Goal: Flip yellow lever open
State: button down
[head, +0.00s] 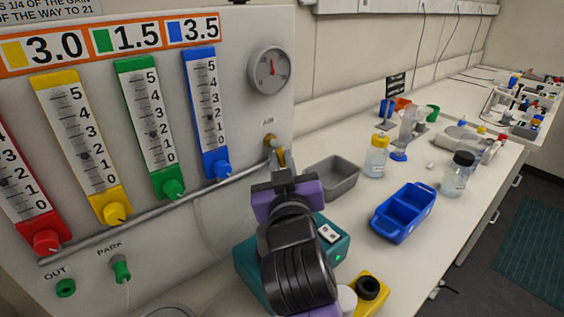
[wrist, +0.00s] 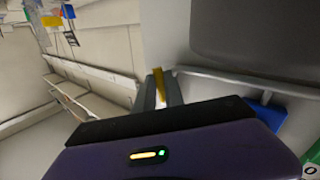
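The yellow lever (head: 282,158) is on the brass valve (head: 270,141) under the AIR label, at the panel's right edge in the head view. My gripper (head: 284,172) is right at the lever and hides its lower part. In the wrist view the lever (wrist: 159,83) shows as a narrow yellow strip between the two dark fingertips (wrist: 161,92). The fingers stand a small gap apart with the lever in that gap. I cannot tell whether both fingers press on it.
A metal pipe (head: 150,213) runs along the panel's lower front to the valve. A round gauge (head: 269,69) sits above. A grey tray (head: 334,176), a blue tray (head: 403,213) and bottles stand on the bench at right. A teal device (head: 248,262) is below my arm.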

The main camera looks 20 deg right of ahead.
jog(key=shift+a+r+m+g+y+p, duration=0.3)
jog(key=shift+m+g+p, duration=0.1)
jog(key=shift+m+p, duration=0.4)
jog(key=shift+s+f+m+g+p, duration=0.1)
jog(key=shift+f+m+g+p, duration=0.1)
jog(key=shift+m+g+p, duration=0.15)
jog(key=shift+a, duration=0.1)
jog(key=c, duration=1.7)
grip_release()
jog(key=shift+b+v, duration=0.5)
jog(key=shift+v, duration=3.45)
